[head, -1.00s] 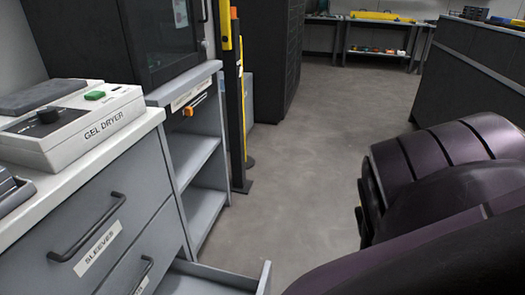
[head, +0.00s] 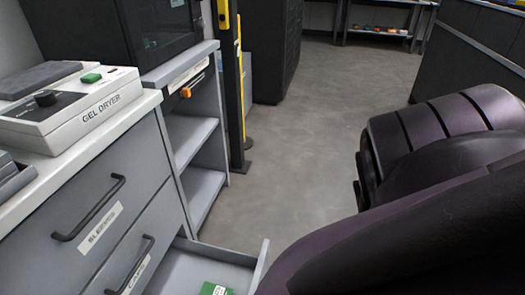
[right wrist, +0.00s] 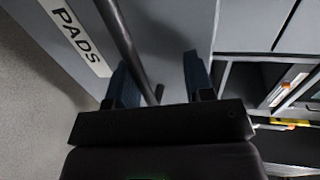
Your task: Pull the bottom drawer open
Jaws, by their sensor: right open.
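In the head view, a pulled-out drawer (head: 262,258) stands open below the two upper drawers of the grey cabinet. A green box (head: 215,289) lies inside it. In the right wrist view, a grey drawer front (right wrist: 170,25) carries a label reading PADS (right wrist: 72,28) and a dark bar handle (right wrist: 120,35). My right gripper (right wrist: 160,65) is open, with the bar handle running between its two fingers. I cannot tell whether they touch it. The right gripper is out of the head view. My left gripper is in neither view.
The SLEEVES drawer (head: 60,215) and the drawer below it are shut, each with a bar handle. A gel dryer (head: 75,115) sits on the counter. Open shelves (head: 195,140) and a black-yellow post (head: 236,100) stand beyond.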

